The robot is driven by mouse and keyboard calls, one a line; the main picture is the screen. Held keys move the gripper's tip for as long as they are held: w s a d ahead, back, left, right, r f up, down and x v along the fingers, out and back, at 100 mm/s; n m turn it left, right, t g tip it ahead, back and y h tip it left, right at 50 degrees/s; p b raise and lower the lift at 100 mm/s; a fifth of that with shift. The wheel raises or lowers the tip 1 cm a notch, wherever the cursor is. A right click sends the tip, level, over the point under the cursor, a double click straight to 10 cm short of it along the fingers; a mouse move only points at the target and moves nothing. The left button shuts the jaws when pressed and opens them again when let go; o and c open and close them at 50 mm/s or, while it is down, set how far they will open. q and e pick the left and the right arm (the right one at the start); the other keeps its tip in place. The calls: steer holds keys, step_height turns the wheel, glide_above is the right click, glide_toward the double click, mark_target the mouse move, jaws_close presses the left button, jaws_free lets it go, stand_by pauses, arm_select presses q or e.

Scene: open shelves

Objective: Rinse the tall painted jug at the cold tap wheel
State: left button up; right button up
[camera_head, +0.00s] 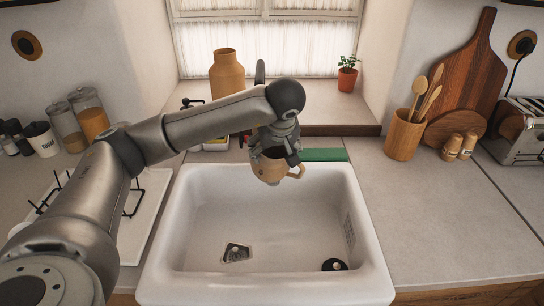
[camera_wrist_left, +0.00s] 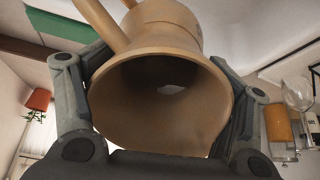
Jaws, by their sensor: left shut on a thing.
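My left gripper (camera_head: 274,145) points down over the back of the white sink (camera_head: 165,235) and is shut on a tan jug (camera_head: 266,170). The jug hangs above the basin, its handle to the right. In the left wrist view the jug (camera_wrist_left: 160,110) fills the middle, its wide mouth facing the camera and its handle at upper left. The two fingers of the left gripper (camera_wrist_left: 160,95) press on either side of it. A dark wheel-like fitting (camera_head: 190,102) shows behind my arm; I cannot tell whether it is the cold tap wheel. My right gripper is out of view.
A tan bottle-shaped vase (camera_head: 227,75) and a potted plant (camera_head: 347,74) stand by the window. A green strip (camera_head: 325,155) lies behind the sink. A drying rack (camera_head: 150,205) is left. A utensil pot (camera_head: 404,137) and toaster (camera_head: 520,130) stand right.

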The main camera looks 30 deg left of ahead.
arm_select(q)
steer(key=shift+w+d+r, duration=0.1)
steer(key=shift+d, duration=0.05)
steer(key=shift+w+d, duration=0.3)
steer(key=shift+s+a, duration=0.4)
steer(key=shift+a, duration=0.1)
stand_by(0.3)
steer(key=s+d, duration=0.5)
steer(key=s, duration=0.1)
steer(key=shift+b, duration=0.45)
steer(key=shift+s+d, duration=0.1)
stand_by(1.3)
